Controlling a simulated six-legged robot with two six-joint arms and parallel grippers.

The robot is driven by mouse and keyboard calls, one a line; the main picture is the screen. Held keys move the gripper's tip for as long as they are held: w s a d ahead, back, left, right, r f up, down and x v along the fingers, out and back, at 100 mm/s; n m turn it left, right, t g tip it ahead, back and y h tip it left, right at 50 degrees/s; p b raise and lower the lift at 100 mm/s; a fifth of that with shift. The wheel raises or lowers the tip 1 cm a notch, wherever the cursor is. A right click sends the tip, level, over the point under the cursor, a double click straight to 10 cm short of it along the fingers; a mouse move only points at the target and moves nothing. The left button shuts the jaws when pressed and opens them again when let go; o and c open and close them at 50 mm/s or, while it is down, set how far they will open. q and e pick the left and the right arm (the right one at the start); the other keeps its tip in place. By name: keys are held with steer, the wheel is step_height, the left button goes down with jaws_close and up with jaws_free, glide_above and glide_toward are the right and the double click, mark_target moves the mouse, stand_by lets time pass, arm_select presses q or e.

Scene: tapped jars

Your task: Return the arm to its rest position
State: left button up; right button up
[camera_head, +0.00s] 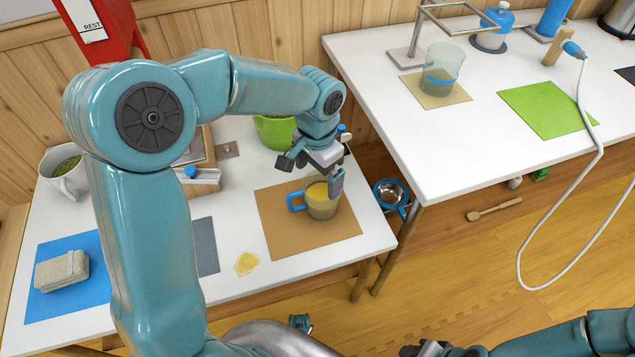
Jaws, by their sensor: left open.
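My left arm comes in from the left and bends over the left table. Its gripper (312,172) is open, with nothing seen between its fingers. It hangs just above and behind a glass mug (322,206) with a blue handle and yellowish contents. One finger overlaps the mug's rim in the picture; I cannot tell whether they touch. The mug stands upright on a brown mat (285,238). My right arm shows at the lower right edge, and its gripper (430,349) is partly cut off there, its jaws unclear.
The left table (225,285) holds a green pot (275,132), a white pot (64,172), a beige block (62,271) on a blue mat and a yellow patch (247,263). The right table (440,150) carries a glass jar (443,68). A white hose (562,275) hangs over its edge.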

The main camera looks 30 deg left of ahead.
arm_select(q)
step_height(320, 180, up, 3)
steer(key=shift+f, duration=0.15)
steer(key=shift+s, duration=0.15)
stand_by(0.4)
